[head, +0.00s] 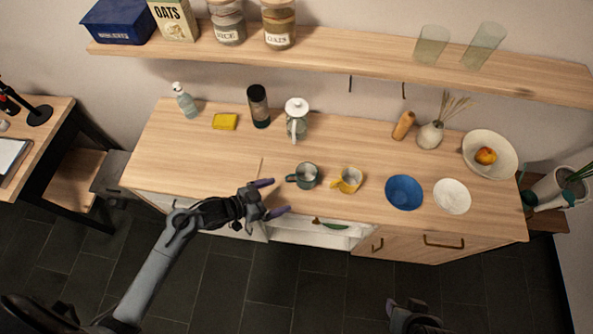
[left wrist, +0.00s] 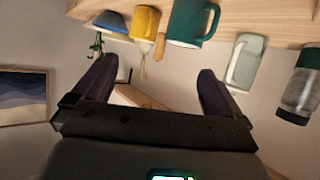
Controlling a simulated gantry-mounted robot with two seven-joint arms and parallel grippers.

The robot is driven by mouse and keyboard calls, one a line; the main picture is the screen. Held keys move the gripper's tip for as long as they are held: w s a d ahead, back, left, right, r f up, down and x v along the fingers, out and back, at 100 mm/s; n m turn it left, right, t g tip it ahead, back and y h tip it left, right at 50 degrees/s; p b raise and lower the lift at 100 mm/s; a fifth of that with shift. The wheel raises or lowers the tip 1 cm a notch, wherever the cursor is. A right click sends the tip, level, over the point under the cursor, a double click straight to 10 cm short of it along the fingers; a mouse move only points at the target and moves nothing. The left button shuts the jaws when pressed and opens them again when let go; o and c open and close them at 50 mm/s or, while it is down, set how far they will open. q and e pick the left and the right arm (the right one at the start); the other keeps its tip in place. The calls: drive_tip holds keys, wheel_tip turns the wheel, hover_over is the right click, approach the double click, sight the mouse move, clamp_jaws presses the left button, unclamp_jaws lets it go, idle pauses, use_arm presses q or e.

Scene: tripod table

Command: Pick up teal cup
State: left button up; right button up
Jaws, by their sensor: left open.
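The teal cup (head: 308,176) stands upright on the wooden counter near its front edge, its handle pointing left. It also shows at the top of the left wrist view (left wrist: 188,24), which is upside down. My left gripper (head: 277,197) is open and empty at the counter's front edge, just left of the cup and apart from it. Its two dark fingers (left wrist: 155,75) are spread wide in the wrist view, with the cup beyond them. My right gripper (head: 412,316) shows only partly at the bottom of the head view; its jaws cannot be made out.
A yellow cup (head: 347,180) stands close right of the teal cup. A blue bowl (head: 404,192) and a white bowl (head: 452,196) are further right. A white lidded pot (head: 297,118) and dark bottle (head: 258,107) stand behind. An open drawer (head: 320,232) lies below the front edge.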

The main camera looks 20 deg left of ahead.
sight(298, 177)
use_arm(q)
drive_tip(key=shift+t, duration=0.5)
drive_tip(key=w+f+b, duration=0.1)
drive_tip(key=w, duration=0.1)
drive_tip(key=w+f+b, duration=0.1)
drive_tip(key=w+f, duration=0.1)
drive_tip(key=w, duration=0.1)
drive_tip(key=w+f+b, duration=0.1)
drive_tip(key=w, duration=0.1)
drive_tip(key=shift+w+f+b, duration=0.15)
drive_tip(key=shift+w+b, duration=0.15)
drive_tip(key=shift+w, duration=0.1)
drive_tip(key=shift+x, duration=3.2)
drive_tip(key=shift+d, duration=0.1)
use_arm(e)
drive_tip(key=f, duration=0.5)
drive_tip(key=shift+d+f, duration=0.2)
use_arm(q)
drive_tip(key=c, duration=0.5)
drive_tip(key=shift+r, duration=0.2)
drive_tip(key=c, duration=0.7)
